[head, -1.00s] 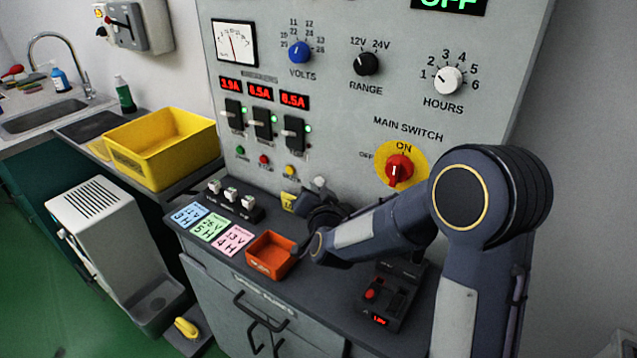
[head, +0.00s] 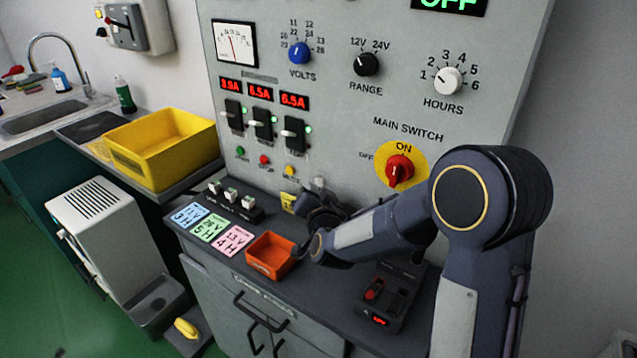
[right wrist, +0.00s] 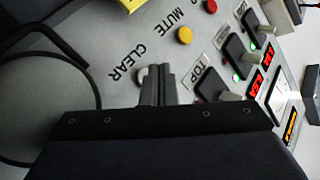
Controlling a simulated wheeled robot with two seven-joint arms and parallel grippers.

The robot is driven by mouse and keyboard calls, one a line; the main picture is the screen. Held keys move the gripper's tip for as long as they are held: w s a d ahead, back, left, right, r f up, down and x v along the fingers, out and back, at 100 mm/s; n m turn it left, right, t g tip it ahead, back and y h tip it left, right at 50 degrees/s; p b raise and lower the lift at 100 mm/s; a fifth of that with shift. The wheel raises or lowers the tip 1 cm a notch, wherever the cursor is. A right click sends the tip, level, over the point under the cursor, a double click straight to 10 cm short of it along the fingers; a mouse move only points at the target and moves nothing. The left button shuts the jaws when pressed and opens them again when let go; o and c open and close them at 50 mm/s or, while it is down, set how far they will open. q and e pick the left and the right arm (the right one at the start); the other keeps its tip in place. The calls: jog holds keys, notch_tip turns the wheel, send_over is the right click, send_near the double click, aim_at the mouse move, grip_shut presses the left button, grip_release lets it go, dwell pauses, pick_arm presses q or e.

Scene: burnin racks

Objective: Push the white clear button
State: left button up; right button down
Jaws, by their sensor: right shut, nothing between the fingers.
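The white clear button (right wrist: 142,75) is on the grey panel, beside the CLEAR label in the right wrist view. In the head view it is a small pale knob (head: 319,183) low on the panel, just above my right wrist. My right gripper (right wrist: 158,75) is shut and empty. In the wrist view its fingertips are right beside the button and cover part of it; I cannot tell whether they touch it. In the head view my right gripper (head: 317,201) is largely hidden by its own wrist. My left gripper is not in view.
A yellow mute button (right wrist: 185,35) and a red button (right wrist: 211,6) are on the same panel. An orange bin (head: 271,256) is on the counter near my wrist. A small yellow object (head: 288,201) stands near the panel's foot. The red main switch (head: 400,170) is above my forearm.

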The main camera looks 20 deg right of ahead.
dwell(0.8)
jog(key=shift+w+d+r+b, duration=0.1)
jog(key=shift+w+d+b, duration=0.1)
jog(key=shift+d+b, duration=0.15)
